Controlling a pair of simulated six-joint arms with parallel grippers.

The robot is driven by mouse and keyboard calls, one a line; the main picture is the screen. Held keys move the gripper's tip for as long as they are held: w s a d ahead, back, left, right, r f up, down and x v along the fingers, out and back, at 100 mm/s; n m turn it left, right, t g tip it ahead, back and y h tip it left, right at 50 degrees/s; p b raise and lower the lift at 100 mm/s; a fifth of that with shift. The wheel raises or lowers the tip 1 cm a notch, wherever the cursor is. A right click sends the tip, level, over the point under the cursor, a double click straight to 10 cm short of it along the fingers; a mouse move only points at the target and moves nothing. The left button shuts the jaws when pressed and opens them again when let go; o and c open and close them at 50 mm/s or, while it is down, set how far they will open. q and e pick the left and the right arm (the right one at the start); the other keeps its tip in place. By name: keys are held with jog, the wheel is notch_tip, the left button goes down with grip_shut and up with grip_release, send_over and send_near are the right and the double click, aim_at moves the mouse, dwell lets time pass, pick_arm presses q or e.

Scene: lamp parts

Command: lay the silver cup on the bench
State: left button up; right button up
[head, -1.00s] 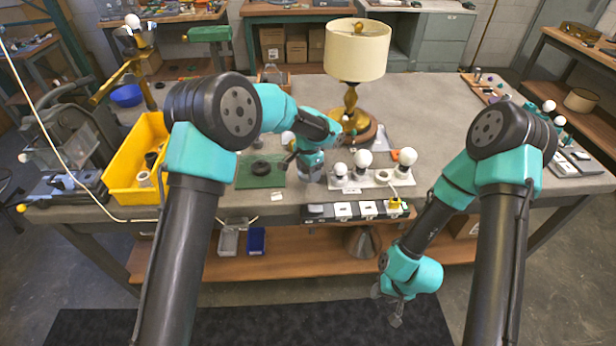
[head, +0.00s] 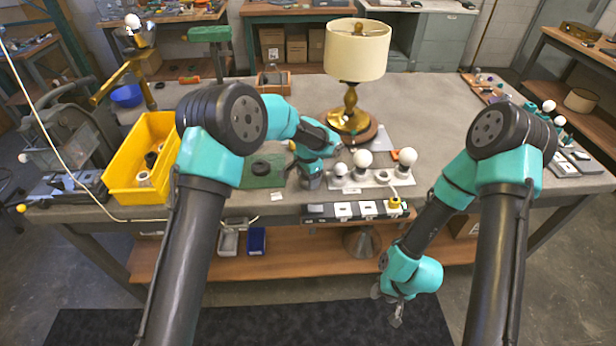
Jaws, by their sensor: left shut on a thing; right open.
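My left gripper (head: 309,168) is low over the front middle of the bench (head: 440,115), just left of the white bulb board. It is shut on a small grey-silver thing, which I take for the silver cup (head: 312,182). The gripper and wrist hide most of the cup. I cannot tell whether its underside touches the bench top. My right gripper (head: 388,305) hangs open and empty below the bench's front edge, over the floor.
A board with white bulbs (head: 362,159) is close right of the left gripper. A brass lamp (head: 357,55) stands behind it. A green mat (head: 258,172) and yellow bin (head: 135,165) lie to the left. The bench's right middle is clear.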

pick_arm(q)
jog(key=o, duration=0.9)
jog(key=shift+o, duration=0.2)
jog(key=shift+r, duration=0.1)
notch_tip(320, 180, up, 12)
